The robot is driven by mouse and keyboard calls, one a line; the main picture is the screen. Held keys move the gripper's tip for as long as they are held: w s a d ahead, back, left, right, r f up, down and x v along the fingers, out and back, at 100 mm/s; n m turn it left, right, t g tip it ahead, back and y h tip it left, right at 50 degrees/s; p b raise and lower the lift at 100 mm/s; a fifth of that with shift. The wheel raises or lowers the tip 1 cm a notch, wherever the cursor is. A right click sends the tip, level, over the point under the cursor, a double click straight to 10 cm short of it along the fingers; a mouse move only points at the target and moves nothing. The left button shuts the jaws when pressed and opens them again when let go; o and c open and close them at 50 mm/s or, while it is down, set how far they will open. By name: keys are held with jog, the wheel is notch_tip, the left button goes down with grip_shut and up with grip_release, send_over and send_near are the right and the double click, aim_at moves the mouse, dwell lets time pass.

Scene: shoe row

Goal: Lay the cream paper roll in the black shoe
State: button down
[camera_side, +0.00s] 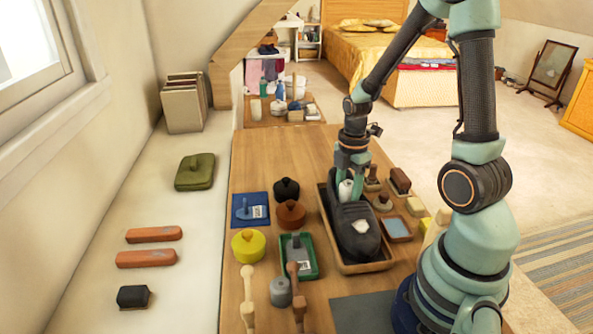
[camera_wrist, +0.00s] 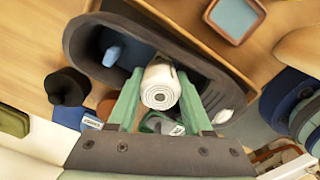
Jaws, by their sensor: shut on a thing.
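The cream paper roll (camera_wrist: 160,88) is between the two green fingers of my gripper (camera_wrist: 160,76), its spiral end facing the wrist camera. In the side view the roll (camera_side: 345,189) shows pale between the fingers of my gripper (camera_side: 350,184), at the rear of the black shoe. The black shoe (camera_side: 356,228) lies in a wooden tray with its toe towards the side camera. In the wrist view the roll is over the shoe's opening (camera_wrist: 92,48). A blue thing (camera_wrist: 113,56) shows inside the opening. I cannot tell whether the roll touches the shoe.
The wooden tray (camera_side: 368,268) has raised walls around the shoe. Brushes and small blocks (camera_side: 400,181) stand close on its right. Tins (camera_side: 291,214), a green tray (camera_side: 313,267) and a blue card (camera_side: 250,210) lie on its left. The table's far part (camera_side: 290,155) is clear.

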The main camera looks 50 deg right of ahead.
jog(key=shift+f, duration=0.25)
jog(key=shift+c, duration=1.2)
grip_release()
jog(key=shift+c, duration=1.2)
jog(key=shift+r, duration=1.5)
